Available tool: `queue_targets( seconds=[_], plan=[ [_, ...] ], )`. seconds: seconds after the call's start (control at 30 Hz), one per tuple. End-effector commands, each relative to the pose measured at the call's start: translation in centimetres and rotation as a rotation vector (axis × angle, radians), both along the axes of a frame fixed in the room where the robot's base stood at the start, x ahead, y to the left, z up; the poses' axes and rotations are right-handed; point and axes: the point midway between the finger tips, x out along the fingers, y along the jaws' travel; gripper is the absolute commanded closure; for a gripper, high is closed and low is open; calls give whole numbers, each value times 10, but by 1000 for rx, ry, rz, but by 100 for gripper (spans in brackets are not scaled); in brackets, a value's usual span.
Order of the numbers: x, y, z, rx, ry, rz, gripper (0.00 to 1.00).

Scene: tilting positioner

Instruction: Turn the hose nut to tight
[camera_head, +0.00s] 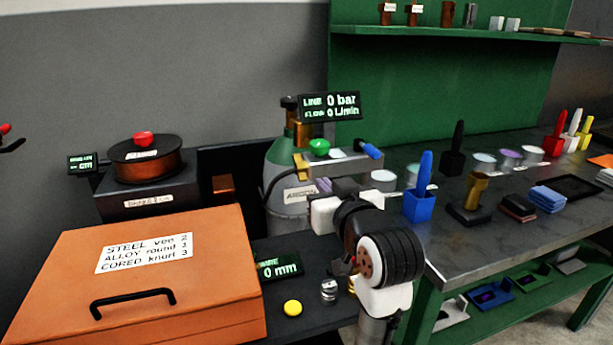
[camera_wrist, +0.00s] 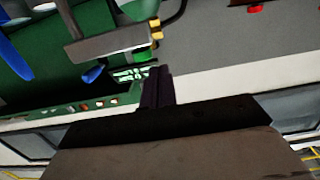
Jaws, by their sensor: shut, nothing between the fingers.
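The brass hose nut (camera_head: 301,167) sits at the left end of a silver regulator block (camera_head: 352,167), by a black hose (camera_head: 272,185). The block carries a green knob (camera_head: 319,146) and a blue handle (camera_head: 369,150). In the wrist view, which looks upside down, the silver block (camera_wrist: 105,42) and its yellow fittings (camera_wrist: 155,37) lie beyond my fingers. My gripper (camera_wrist: 157,72) is shut and empty, apart from the fittings. In the head view my arm rises in front of the cylinder; my gripper is hard to make out there. The nut's tightness cannot be read.
A green-and-grey argon cylinder (camera_head: 279,153) stands behind. A display (camera_head: 329,107) reads 0 bar and 0 L/min. An orange case (camera_head: 190,255) is at front left, a wire spool (camera_head: 146,163) behind it. The right bench (camera_head: 470,240) holds brushes and tins.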

Motion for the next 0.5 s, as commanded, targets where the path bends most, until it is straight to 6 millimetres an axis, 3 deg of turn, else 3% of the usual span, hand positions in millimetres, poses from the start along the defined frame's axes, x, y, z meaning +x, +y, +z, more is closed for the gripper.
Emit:
queue_targets(
  seconds=[0.43,0.5],
  plan=[
    [87,30,-6,-1,2,3,100],
    [93,32,-19,1,4,2,100]
  ],
)
